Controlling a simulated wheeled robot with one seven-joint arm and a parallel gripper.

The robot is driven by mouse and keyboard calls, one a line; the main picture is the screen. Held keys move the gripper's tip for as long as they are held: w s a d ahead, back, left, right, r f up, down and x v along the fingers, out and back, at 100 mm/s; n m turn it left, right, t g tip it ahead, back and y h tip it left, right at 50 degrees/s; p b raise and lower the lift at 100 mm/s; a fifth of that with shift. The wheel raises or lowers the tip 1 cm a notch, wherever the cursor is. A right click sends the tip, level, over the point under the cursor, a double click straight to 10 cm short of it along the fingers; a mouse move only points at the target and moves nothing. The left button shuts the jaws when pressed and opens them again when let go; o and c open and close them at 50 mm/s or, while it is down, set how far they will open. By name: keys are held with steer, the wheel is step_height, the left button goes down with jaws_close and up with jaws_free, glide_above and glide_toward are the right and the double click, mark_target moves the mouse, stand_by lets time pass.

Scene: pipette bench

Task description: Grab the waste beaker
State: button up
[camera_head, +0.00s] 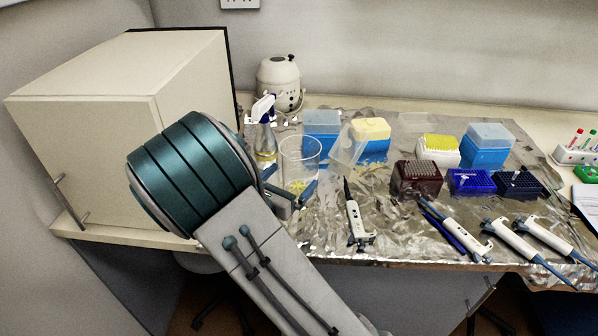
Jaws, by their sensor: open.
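The waste beaker (300,152) is a clear, upright vessel with some yellow bits low inside. It stands on the foil-covered bench, left of the middle of the view. My gripper (290,184) is open at the beaker's lower part, with one dark blue finger showing at the right and another at the left. The fingers appear to lie on either side of the beaker's base. I cannot tell whether they touch it. My arm hides part of the bench in front of it.
A spray bottle (264,132) stands close left of the beaker, and a clear lid (348,150) leans close right. A pipette (355,218) lies to the right. Tip boxes (372,146) stand behind and right. A large cream cabinet (125,115) fills the left.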

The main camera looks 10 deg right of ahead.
steer(key=p+x, duration=0.1)
steer(key=x, duration=0.4)
steer(key=shift+w+f, duration=0.15)
steer(key=shift+w, duration=0.1)
steer(key=shift+a, duration=0.1)
steer(key=c, duration=0.9)
steer(key=shift+c, duration=0.2)
